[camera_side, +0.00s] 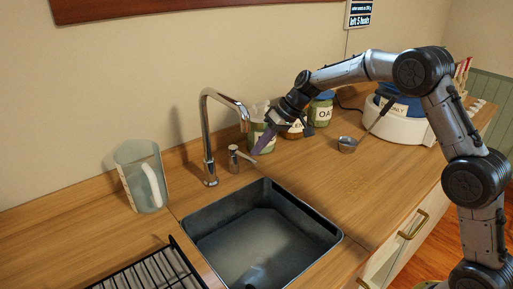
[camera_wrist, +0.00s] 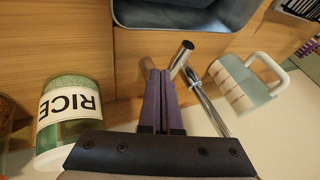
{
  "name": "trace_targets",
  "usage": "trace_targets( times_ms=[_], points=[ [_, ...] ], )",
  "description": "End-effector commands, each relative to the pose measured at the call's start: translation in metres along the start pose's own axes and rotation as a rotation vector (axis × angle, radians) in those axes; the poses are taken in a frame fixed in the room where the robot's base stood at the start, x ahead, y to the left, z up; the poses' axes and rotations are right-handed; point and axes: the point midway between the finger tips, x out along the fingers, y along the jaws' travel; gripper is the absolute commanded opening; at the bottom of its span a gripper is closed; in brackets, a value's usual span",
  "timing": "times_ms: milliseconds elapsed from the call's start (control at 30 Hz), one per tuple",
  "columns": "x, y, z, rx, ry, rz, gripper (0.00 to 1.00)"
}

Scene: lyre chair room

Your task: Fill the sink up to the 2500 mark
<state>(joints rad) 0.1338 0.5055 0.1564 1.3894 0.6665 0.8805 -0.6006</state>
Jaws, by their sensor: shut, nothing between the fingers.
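The dark sink (camera_side: 203,250) is set into the wooden counter, and its near edge also shows at the top of the wrist view (camera_wrist: 185,14). No water stream shows under the spout, and I cannot make out a water level or a 2500 mark. The chrome faucet (camera_side: 207,140) arches up behind the sink. A small chrome lever (camera_side: 234,158) stands right of its base. My gripper (camera_side: 262,146) is shut and empty, pointing down just right of the spout and lever. In the wrist view its purple fingers (camera_wrist: 157,78) are together beside chrome tap parts (camera_wrist: 205,97); contact is unclear.
A clear measuring jug (camera_side: 140,178) stands left of the faucet. A rice jar (camera_wrist: 68,120) and other jars (camera_side: 321,108) stand right, along the wall. A metal cup (camera_side: 347,145) and white appliance (camera_side: 400,125) are farther right. A black rack (camera_side: 150,272) lies left of the sink.

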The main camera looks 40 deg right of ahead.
Motion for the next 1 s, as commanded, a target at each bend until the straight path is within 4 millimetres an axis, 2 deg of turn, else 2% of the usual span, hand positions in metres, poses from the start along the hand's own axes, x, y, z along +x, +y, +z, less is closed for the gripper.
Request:
trace_targets(
  times_ms=[133,300,500,700,1000],
  points=[
    [-0.021,0.028,-0.005,0.003,0.013,0.011,0.0],
    [-0.063,0.025,-0.006,-0.002,0.017,0.013,0.0],
    [-0.099,0.025,-0.006,-0.001,0.017,0.013,0.0],
    [-0.117,0.025,-0.006,-0.001,0.015,0.014,0.0],
    [-0.12,0.025,-0.005,-0.002,0.014,0.013,0.0]
  ],
)
